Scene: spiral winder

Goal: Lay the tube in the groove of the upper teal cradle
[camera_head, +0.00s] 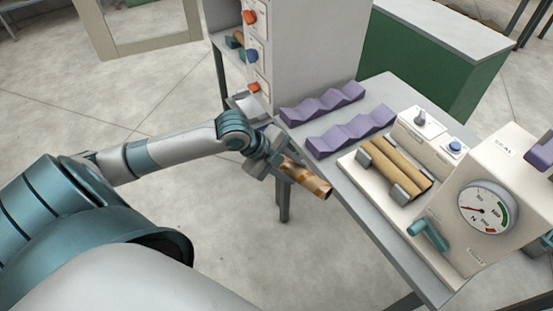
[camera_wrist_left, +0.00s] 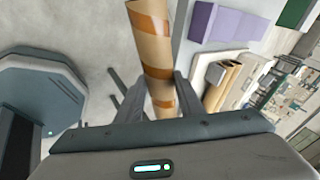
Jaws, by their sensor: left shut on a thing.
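The tube (camera_head: 305,178) is brown with orange spiral bands. My left gripper (camera_head: 283,166) is shut around it and holds it in the air beside the table's near left edge. The tube also shows in the left wrist view (camera_wrist_left: 152,45), standing between the two fingers (camera_wrist_left: 160,95). In the head view a small teal piece (camera_head: 238,55) shows inside the open side of the grey cabinet, with brown pieces next to it. It may be the upper teal cradle, but its groove cannot be made out. My right gripper is not in view.
The grey cabinet (camera_head: 300,40) has orange and blue knobs. Two purple wavy racks (camera_head: 345,132) lie empty on the table (camera_head: 378,92). A cream machine with brown rollers (camera_head: 395,165), a gauge (camera_head: 484,209) and a teal handle (camera_head: 428,235) stands at the right. Open floor lies left of the table.

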